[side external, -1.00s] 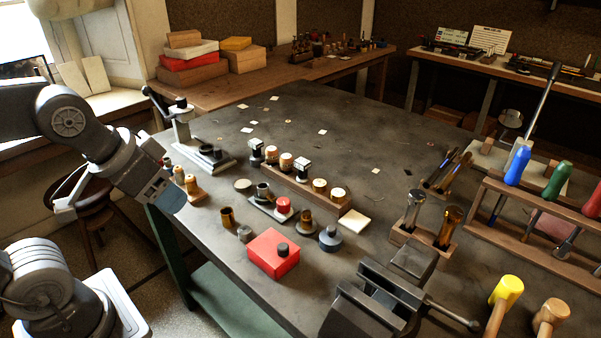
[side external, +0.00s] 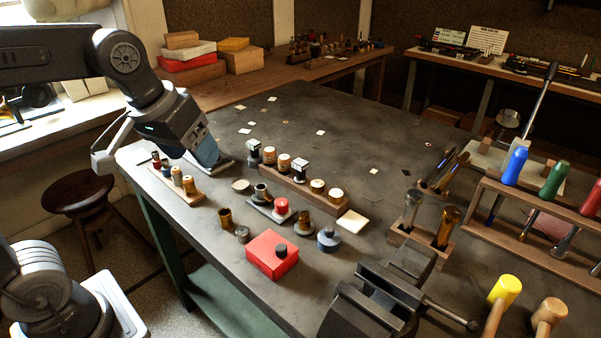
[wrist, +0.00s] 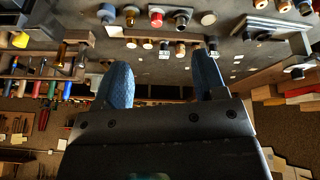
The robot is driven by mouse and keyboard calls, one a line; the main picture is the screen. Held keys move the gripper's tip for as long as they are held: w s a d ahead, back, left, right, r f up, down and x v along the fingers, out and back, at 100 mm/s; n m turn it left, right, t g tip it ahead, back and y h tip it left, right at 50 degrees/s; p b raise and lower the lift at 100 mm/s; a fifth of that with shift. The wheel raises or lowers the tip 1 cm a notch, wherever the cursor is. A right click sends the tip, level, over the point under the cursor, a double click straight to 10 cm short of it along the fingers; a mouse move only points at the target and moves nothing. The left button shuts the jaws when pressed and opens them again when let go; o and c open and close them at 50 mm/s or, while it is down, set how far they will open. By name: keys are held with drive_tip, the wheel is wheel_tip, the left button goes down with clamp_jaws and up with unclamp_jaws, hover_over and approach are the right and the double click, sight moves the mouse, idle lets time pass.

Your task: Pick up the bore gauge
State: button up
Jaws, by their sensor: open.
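My gripper (side external: 207,152) is at the left of the workbench (side external: 345,115), raised, with its blue fingers pointing down to the right. In the wrist view its two blue fingers (wrist: 163,78) are apart with nothing between them. I cannot tell for sure which item is the bore gauge. A wooden holder (side external: 420,247) toward the right front holds an upright silver-coloured tool (side external: 411,208) and a brass-coloured tool (side external: 447,225), well away from my gripper. My gripper and wrist hide part of the metal stand behind them.
A red box (side external: 271,256), a wooden block with several small parts (side external: 332,203) and loose cups stand mid-bench. A vise (side external: 375,300) is at the front. A rack of screwdrivers (side external: 540,205) and mallets (side external: 505,292) are at right. The back middle is mostly clear.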

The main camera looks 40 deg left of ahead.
drive_tip(key=w+r+n+g, duration=0.2)
drive_tip(key=w+n, duration=0.2)
drive_tip(key=w, duration=0.6)
drive_tip(key=n+g, duration=0.3)
drive_tip(key=n, duration=0.5)
hover_over(300, 172)
wheel_tip(300, 172, down, 9)
drive_tip(key=f, duration=0.8)
drive_tip(key=shift+w+a+f, duration=0.25)
drive_tip(key=shift+a+f, duration=0.1)
drive_tip(key=shift+w+f, duration=0.15)
drive_tip(key=shift+f, duration=1.15)
drive_tip(key=shift+w+f, duration=0.1)
drive_tip(key=shift+f, duration=1.2)
drive_tip(key=shift+c, duration=0.4)
drive_tip(key=c, duration=1)
